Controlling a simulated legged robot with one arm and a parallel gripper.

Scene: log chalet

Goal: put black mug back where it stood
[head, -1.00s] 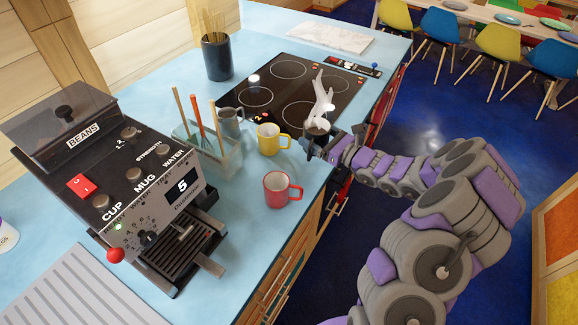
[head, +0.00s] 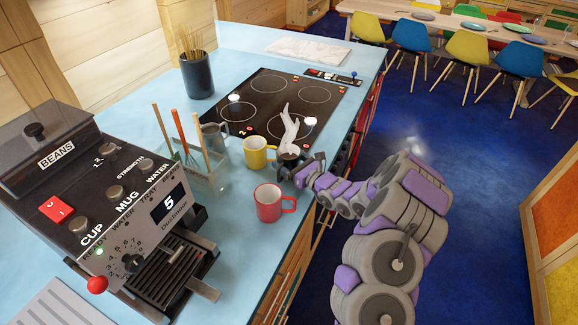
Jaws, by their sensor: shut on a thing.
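The black mug (head: 287,159) is at the counter's right edge, just right of the yellow mug (head: 259,152) and in front of the hob. My gripper (head: 296,170) is shut on it from the right and hides part of it. A white, wispy shape (head: 290,124) rises from the mug; I cannot tell what it is. Whether the mug's base touches the counter is unclear. The red mug (head: 267,204) stands nearer, below my gripper in the picture. A grey mug (head: 212,136) stands behind the utensil holder.
The coffee machine (head: 120,205) fills the left. A clear utensil holder (head: 200,182) stands left of the mugs. The black hob (head: 270,105) lies behind them. Blue counter (head: 235,250) is free around the red mug. Chairs and a dining table (head: 400,8) are far back.

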